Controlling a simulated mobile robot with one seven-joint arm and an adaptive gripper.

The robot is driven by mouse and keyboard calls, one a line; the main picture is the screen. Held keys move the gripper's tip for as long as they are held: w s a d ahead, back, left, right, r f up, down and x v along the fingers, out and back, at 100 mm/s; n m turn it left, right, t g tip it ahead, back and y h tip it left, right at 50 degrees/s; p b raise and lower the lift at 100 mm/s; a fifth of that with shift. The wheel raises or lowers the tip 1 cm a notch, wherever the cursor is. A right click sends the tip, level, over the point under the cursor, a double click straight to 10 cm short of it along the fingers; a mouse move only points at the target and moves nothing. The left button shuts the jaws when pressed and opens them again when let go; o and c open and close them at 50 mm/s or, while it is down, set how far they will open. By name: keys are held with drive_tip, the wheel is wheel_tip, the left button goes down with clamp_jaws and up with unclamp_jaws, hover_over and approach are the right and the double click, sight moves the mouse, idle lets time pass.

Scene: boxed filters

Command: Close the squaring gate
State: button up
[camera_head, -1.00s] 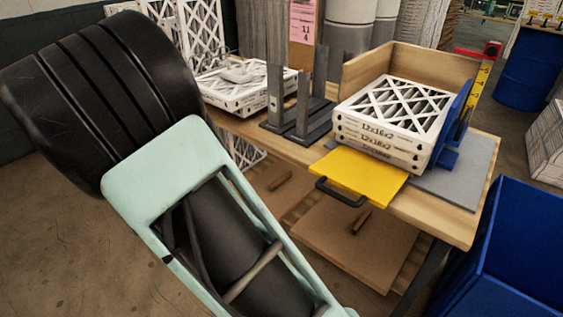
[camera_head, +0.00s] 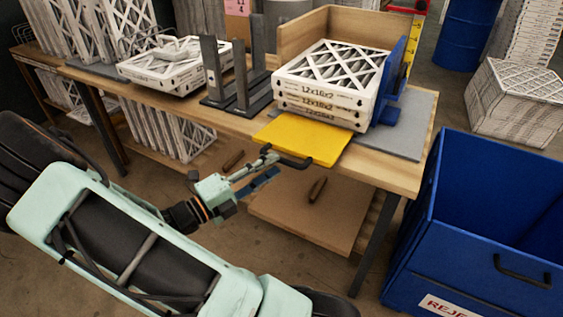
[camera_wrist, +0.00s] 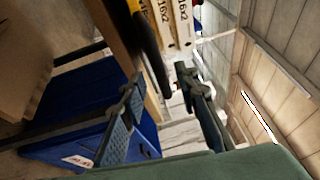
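The yellow plate (camera_head: 302,137), which I take to be the squaring gate, lies flat at the table's front edge, before a stack of boxed filters (camera_head: 322,100). Its black handle (camera_head: 288,161) juts out in front and also shows as a dark bar in the wrist view (camera_wrist: 147,45). My gripper (camera_head: 273,166) is just left of and below the handle in the head view. I cannot tell whether a finger touches the handle.
A blue upright part (camera_head: 391,90) stands right of the stack, on a grey mat (camera_head: 414,125). A wooden fence (camera_head: 300,35) is behind. Dark metal uprights (camera_head: 240,85) stand left. A blue reject bin (camera_head: 408,245) stands right of the table, and a shelf (camera_head: 330,215) is below.

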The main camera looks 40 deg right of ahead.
sight(282, 160)
drive_tip(key=shift+d+r+b, duration=0.15)
drive_tip(key=shift+d+b, duration=0.15)
drive_tip(key=shift+d, duration=1.85)
drive_tip(key=shift+c, duration=0.6)
clamp_jaws()
